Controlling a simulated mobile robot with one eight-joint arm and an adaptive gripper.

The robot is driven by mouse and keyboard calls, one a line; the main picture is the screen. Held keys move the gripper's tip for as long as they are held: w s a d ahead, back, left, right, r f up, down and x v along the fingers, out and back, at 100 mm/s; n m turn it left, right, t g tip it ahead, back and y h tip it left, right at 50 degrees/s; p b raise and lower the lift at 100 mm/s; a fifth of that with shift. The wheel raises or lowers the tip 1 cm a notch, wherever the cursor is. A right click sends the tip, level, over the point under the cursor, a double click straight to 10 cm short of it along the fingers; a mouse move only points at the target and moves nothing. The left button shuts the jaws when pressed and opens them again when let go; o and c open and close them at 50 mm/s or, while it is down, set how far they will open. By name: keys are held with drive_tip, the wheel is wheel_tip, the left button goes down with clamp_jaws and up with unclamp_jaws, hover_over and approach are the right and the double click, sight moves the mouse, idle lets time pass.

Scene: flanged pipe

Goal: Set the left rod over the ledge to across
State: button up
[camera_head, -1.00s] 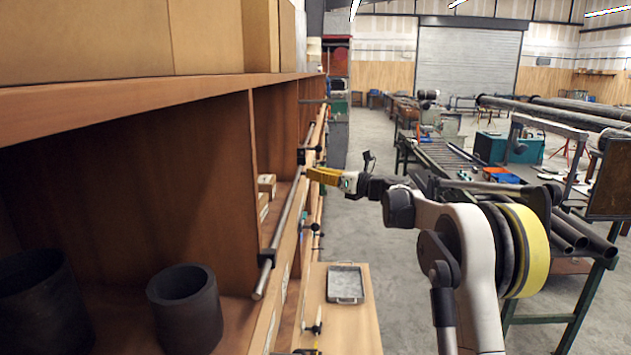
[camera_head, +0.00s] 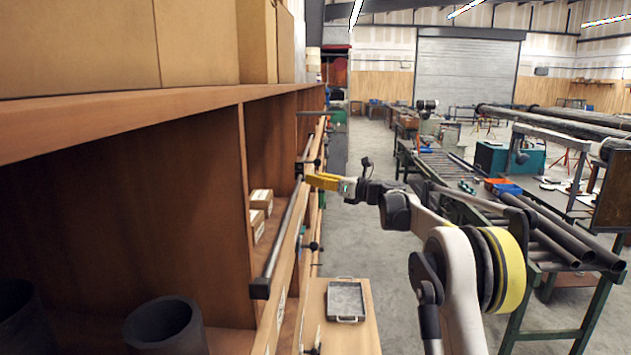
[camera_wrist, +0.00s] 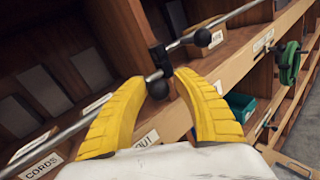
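A grey rod (camera_head: 281,236) lies lengthwise along the shelf's front ledge in the head view, with a dark block (camera_head: 260,288) at its near end. It also shows in the wrist view (camera_wrist: 235,14), running diagonally through a black bracket (camera_wrist: 160,58). One black ball knob (camera_wrist: 158,88) shows between my fingertips, and another ball knob (camera_wrist: 202,38) is farther right. My gripper (camera_head: 308,180) is at the ledge near the rod's far part. Its yellow fingers (camera_wrist: 160,76) are spread apart around the near knob; I cannot tell whether they touch it.
The wooden shelf (camera_head: 130,105) fills the left side, with dark cylinders (camera_head: 166,328) and small boxes (camera_head: 261,202) inside. A metal tray (camera_head: 345,301) rests on a low wooden surface below the ledge. Another dark bar (camera_head: 312,113) sticks out farther along. Open floor (camera_head: 375,250) lies right of the shelf.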

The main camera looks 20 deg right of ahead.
drive_tip(key=shift+o, duration=0.5)
drive_tip(key=shift+w+d+f, duration=0.1)
drive_tip(key=v, duration=1.2)
